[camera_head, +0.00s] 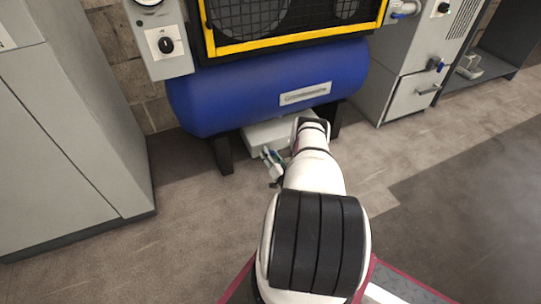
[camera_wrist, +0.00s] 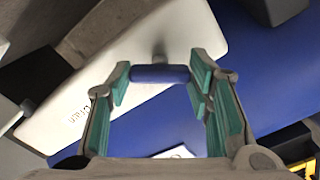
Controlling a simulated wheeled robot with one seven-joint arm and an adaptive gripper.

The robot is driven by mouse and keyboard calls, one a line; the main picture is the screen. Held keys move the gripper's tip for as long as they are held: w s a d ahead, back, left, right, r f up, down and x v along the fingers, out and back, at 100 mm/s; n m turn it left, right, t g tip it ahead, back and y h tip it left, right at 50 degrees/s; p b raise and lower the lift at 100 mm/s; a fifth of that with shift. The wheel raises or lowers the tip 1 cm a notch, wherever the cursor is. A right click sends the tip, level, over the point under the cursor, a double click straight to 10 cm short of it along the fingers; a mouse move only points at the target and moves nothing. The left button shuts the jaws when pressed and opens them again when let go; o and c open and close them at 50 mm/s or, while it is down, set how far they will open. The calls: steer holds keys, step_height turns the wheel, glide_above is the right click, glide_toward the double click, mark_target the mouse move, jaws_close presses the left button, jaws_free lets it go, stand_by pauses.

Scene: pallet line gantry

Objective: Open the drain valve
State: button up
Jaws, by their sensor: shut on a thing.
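The drain valve's blue handle (camera_wrist: 160,74) lies crosswise between my fingers in the wrist view, with a short grey stem behind it. The stem meets a white box (camera_wrist: 105,82) marked "Drain". In the head view the white box (camera_head: 268,134) sits low under the blue tank (camera_head: 265,92). My gripper (camera_wrist: 161,78) is shut on the handle, with a green-padded finger at each end of it. In the head view my gripper (camera_head: 272,163) is small beside the white box, and the handle cannot be made out there.
The blue tank (camera_wrist: 270,70) is close to my gripper in the wrist view. A dark tank leg (camera_head: 221,155) stands left of my gripper. A grey cabinet (camera_head: 60,140) is at the left and another cabinet (camera_head: 408,92) at the right. The floor between is clear.

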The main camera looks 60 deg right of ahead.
steer(key=m, duration=0.5)
steer(key=shift+d+m, duration=0.1)
steer(key=shift+m, duration=0.2)
steer(key=m, duration=0.5)
steer(key=shift+f+m, duration=0.1)
steer(key=shift+m, duration=0.2)
steer(key=o, duration=1.1)
steer(key=shift+o, duration=0.2)
steer(key=shift+s, duration=0.15)
steer(key=v, duration=1.2)
